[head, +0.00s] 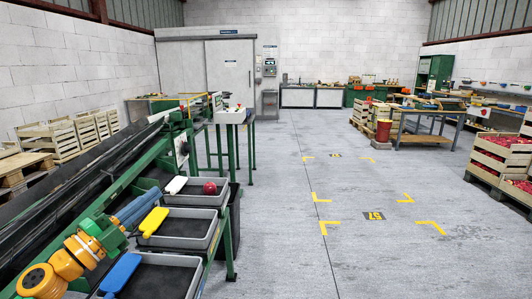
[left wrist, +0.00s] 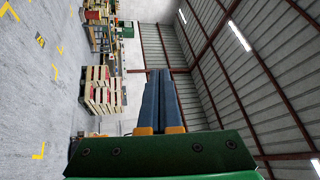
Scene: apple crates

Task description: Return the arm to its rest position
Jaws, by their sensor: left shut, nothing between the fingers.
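My left gripper (head: 155,194) comes in at the lower left of the head view, past the orange and yellow joints of my left arm. Its two blue fingers lie together, shut and empty, pointing up and to the right over the grey trays. In the left wrist view the shut blue fingers (left wrist: 163,74) stretch out from the green gripper body, with nothing between them. My right gripper is not in view.
A green-framed sorting conveyor (head: 80,185) runs along the left. Grey trays (head: 213,238) stand beside it; one holds a red apple (head: 210,188). Yellow, white and blue paddle-shaped pieces lie at the trays. Apple crates (head: 500,160) stand at right. The middle floor is clear.

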